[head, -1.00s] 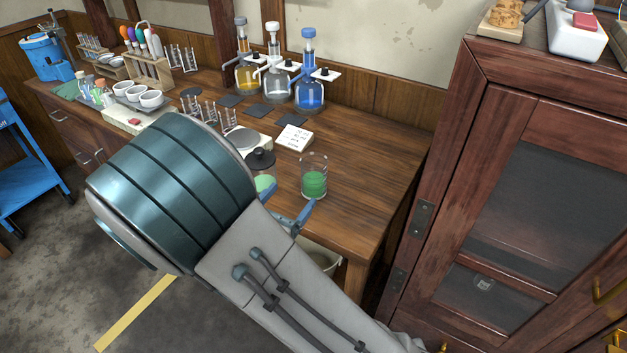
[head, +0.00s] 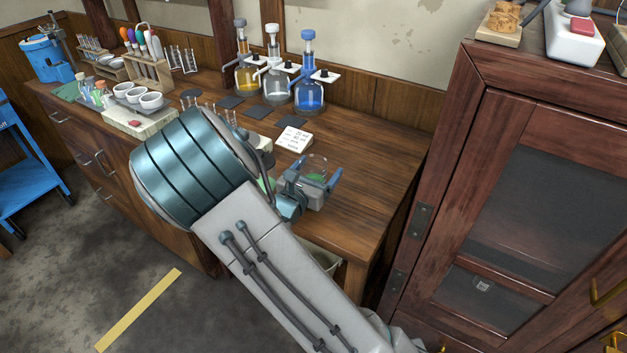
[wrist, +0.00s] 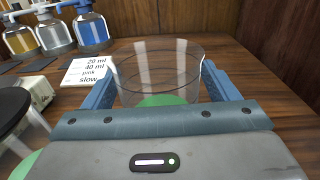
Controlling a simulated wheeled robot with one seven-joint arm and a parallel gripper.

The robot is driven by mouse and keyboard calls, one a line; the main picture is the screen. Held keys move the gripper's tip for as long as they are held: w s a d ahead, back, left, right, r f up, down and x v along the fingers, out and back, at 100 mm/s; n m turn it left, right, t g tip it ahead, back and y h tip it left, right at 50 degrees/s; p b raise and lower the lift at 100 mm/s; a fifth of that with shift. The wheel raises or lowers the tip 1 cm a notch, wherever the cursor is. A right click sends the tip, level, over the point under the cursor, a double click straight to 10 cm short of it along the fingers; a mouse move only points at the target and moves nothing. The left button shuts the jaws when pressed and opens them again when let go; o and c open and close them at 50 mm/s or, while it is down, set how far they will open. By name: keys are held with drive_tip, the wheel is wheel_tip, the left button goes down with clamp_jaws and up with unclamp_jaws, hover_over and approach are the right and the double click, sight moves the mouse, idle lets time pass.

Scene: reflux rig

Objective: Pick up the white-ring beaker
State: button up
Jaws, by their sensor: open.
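A clear glass beaker (head: 317,164) with green contents stands on the wooden bench. I cannot make out a white ring on it. In the head view my gripper (head: 312,178) partly hides it. In the wrist view the beaker (wrist: 160,62) stands upright between the two blue fingers of my gripper (wrist: 158,88), one on each side. The jaws are open around it. The lower part of the beaker is hidden behind the gripper body.
A second green vessel (wrist: 30,165) and a round dark-topped stand (wrist: 14,108) are close on the left. A note card (head: 293,139) lies behind the beaker, with blue, clear and yellow bottles (head: 309,92) further back. Bare bench (head: 375,170) extends to the right, up to a tall cabinet (head: 480,180).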

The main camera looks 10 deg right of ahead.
drive_tip(key=c, duration=1.2)
drive_tip(key=shift+r, duration=0.2)
wheel_tip(320, 180, up, 15)
drive_tip(key=p, duration=0.5)
drive_tip(key=shift+f, duration=0.2)
